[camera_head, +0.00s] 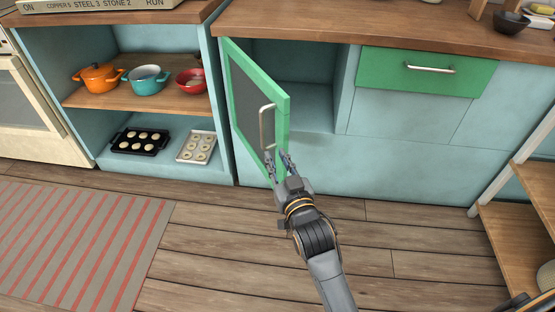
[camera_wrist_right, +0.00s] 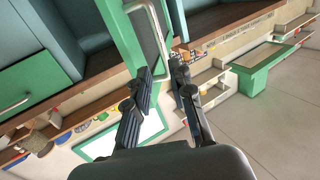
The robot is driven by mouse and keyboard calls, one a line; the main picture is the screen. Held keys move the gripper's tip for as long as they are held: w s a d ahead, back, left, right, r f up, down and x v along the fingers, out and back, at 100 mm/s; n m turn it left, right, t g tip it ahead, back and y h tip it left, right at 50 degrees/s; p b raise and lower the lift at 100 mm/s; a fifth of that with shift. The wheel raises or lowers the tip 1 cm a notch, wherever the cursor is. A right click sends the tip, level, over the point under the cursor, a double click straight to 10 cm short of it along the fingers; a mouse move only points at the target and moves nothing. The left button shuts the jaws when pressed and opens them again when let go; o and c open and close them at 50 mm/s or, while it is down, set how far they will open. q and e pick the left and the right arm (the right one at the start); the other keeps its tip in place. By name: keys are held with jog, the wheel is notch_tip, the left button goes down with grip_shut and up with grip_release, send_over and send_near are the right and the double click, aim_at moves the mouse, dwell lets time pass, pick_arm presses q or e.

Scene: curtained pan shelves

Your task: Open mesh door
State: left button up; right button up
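The mesh door (camera_head: 257,105) has a green frame around a dark mesh panel. It stands partly open, swung out from the cabinet, with its hinge side at the left. Its silver handle (camera_head: 263,126) runs upright near the free edge; it also shows in the right wrist view (camera_wrist_right: 158,30). My right gripper (camera_head: 277,154) is at the lower end of the handle, close to the door's free edge. In the right wrist view its fingers (camera_wrist_right: 162,75) are apart, with the handle's end near the tips. I cannot tell whether they touch it. My left gripper is out of view.
The cabinet inside (camera_head: 300,100) looks empty. A green drawer (camera_head: 425,75) is at its right. Left shelves hold orange (camera_head: 97,79), teal (camera_head: 146,80) and red (camera_head: 191,82) pots, and baking trays (camera_head: 140,141). A wooden step shelf (camera_head: 510,235) stands right. The floor before the door is clear.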

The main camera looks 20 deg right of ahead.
jog(key=shift+c, duration=1.1)
jog(key=shift+d+f, duration=0.1)
jog(key=shift+f, duration=0.1)
grip_shut()
jog(key=m+y+b, duration=0.4)
jog(key=m+b, duration=0.1)
jog(key=m, duration=1)
send_near(276, 147)
notch_tip(276, 147, up, 3)
jog(key=s, duration=0.3)
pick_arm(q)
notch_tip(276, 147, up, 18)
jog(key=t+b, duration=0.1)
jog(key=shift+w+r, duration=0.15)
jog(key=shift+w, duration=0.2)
pick_arm(e)
jog(key=shift+m+g, duration=0.3)
jog(key=x, duration=1)
jog(key=shift+w+a, duration=0.2)
jog(key=shift+a, duration=0.15)
